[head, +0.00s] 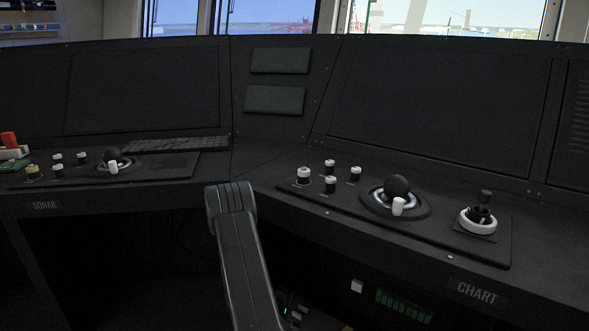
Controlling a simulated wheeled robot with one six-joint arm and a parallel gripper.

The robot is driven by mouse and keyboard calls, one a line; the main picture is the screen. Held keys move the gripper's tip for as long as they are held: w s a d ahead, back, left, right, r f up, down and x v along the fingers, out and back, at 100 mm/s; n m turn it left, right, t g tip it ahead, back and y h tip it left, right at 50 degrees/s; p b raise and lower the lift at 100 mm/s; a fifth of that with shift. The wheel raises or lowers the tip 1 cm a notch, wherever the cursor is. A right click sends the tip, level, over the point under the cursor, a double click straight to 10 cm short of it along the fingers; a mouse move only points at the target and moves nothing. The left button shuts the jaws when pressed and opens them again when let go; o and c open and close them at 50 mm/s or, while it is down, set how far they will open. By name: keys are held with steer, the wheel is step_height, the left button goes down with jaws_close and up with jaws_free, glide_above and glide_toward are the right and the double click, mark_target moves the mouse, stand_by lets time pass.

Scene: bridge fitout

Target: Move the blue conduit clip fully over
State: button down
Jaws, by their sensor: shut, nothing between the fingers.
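I cannot make out a blue conduit clip in the head view. A small bluish strip (30,27) shows on the back wall at the far top left, too small to tell what it is. My gripper is not in view.
A dark console with a CHART plate (477,291) and a SONAR plate (45,205) spans the view. It carries white-capped knobs, a trackball (397,187) and a joystick (485,205). A small red object (9,140) sits at the left.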

steer(key=shift+a+f+b, duration=0.2)
steer(key=shift+f+b, duration=0.2)
